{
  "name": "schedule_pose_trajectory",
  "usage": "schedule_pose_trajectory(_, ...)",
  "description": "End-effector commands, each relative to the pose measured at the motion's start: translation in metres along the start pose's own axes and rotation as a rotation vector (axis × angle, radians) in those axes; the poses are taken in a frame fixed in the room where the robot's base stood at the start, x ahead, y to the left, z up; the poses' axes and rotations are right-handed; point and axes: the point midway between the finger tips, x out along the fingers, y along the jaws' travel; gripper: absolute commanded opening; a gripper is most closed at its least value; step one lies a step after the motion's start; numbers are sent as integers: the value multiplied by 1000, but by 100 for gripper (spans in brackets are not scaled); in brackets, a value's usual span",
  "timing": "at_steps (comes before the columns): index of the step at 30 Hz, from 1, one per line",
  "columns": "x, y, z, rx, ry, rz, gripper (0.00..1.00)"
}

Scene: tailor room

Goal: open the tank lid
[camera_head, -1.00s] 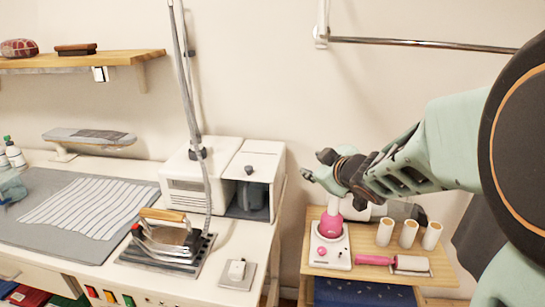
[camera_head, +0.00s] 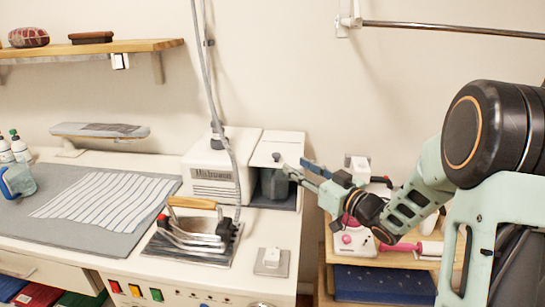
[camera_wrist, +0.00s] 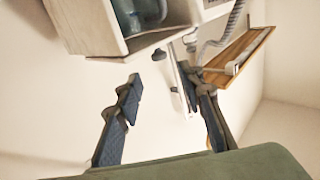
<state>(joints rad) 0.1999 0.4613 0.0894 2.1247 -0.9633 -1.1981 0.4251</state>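The white machine (camera_head: 221,172) stands on the table against the wall. Its right section has a white lid (camera_head: 279,143) on top, lying flat, with a black knob (camera_head: 276,157) near its front. The dark tank (camera_head: 273,184) sits in the open front below. My gripper (camera_head: 297,167) is open and empty at the machine's right front, its fingertips pointing left near the knob. In the wrist view, the two dark blue fingers of my gripper (camera_wrist: 165,100) are spread wide. The tank (camera_wrist: 140,12) and a dark knob (camera_wrist: 160,53) show beyond them; contact is not visible.
A grey hose (camera_head: 212,90) hangs in front of the machine. An iron (camera_head: 194,228) rests on a plate before it. A small wooden side table (camera_head: 420,264) with white and pink items stands to the right. A wooden shelf (camera_head: 150,45) is above left.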

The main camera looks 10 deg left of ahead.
Motion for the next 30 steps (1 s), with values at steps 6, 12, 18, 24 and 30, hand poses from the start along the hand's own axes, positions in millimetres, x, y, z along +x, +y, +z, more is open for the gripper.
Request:
schedule_pose_trajectory(6,37,-1,0,-1,-1,-3,35)
schedule_pose_trajectory(12,74,-1,0,-2,-2,-2,35)
schedule_pose_trajectory(18,96,-1,0,-3,-3,0,35)
schedule_pose_trajectory(24,102,0,0,-3,-3,1,35)
schedule_pose_trajectory(30,102,0,0,-3,-3,1,32)
